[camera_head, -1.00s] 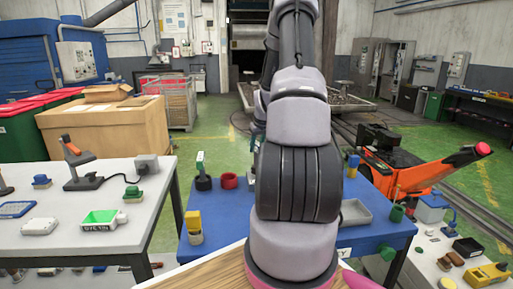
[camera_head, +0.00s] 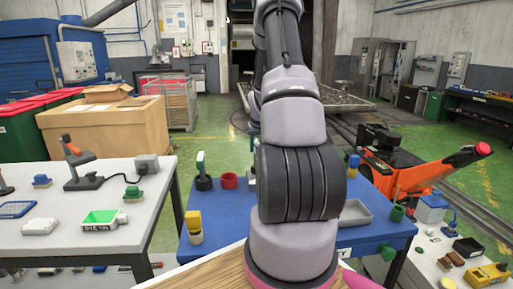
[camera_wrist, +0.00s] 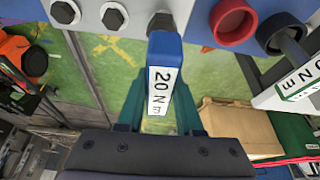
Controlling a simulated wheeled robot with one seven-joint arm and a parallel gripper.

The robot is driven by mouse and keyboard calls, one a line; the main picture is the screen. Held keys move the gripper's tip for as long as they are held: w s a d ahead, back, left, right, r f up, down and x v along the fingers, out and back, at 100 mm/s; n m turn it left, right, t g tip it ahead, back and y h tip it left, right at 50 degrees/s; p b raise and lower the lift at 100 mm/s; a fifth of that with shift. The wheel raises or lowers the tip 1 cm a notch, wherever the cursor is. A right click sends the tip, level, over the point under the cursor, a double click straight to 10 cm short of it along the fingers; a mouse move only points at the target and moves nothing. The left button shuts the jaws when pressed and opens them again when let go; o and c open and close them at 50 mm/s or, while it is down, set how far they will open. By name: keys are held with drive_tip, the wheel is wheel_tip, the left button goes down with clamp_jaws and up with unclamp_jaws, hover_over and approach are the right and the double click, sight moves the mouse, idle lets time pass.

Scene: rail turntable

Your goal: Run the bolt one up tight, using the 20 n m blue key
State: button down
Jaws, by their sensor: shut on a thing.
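In the wrist view my gripper (camera_wrist: 160,122) is shut on the blue key (camera_wrist: 165,45), whose white label reads "20 N m". The key's blue end points to the top of the picture. A row of three hex bolts (camera_wrist: 113,16) sits on a grey and blue edge at the top left. The rightmost bolt (camera_wrist: 160,21) is just beyond the blue end; whether they touch I cannot tell. No bolt number is readable. An empty red holder (camera_wrist: 233,21) is to the right. In the head view my arm hides the gripper, key and bolts.
A second key (camera_wrist: 303,82) with a green-edged label stands in a dark holder (camera_wrist: 283,33), close on the right. A white table (camera_head: 60,260) stands left.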

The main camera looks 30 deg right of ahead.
drive_tip(key=shift+m, duration=0.3)
drive_tip(key=shift+a+m, duration=0.1)
drive_tip(key=shift+m, duration=0.2)
drive_tip(key=shift+m+h, duration=0.3)
drive_tip(key=shift+m+g, duration=0.3)
drive_tip(key=shift+m, duration=0.4)
